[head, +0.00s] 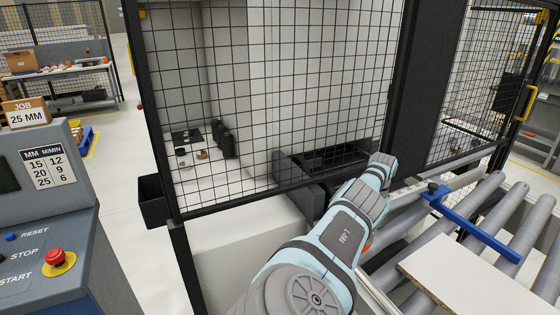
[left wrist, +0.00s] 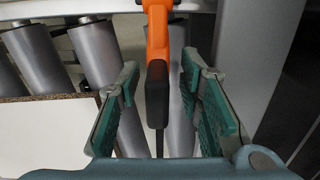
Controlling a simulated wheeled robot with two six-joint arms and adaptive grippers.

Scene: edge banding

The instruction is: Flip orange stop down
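The orange stop (left wrist: 157,30) is a flat orange lever ending in a black grip. In the left wrist view it comes down from the top edge, with its black grip between my fingers. My left gripper (left wrist: 160,70) is open, with a green-padded finger on each side of the stop. I see gaps on both sides and no contact. In the head view my left arm covers the gripper and most of the stop; only a small orange patch (head: 367,247) shows beside the arm. My right gripper is in neither view.
Grey conveyor rollers (head: 490,225) lie at the right, with a white board (head: 475,280) on them and a blue bar (head: 475,225) across. A black mesh guard (head: 270,90) stands behind my arm. A control console (head: 45,220) with a red stop button (head: 56,257) is at the left.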

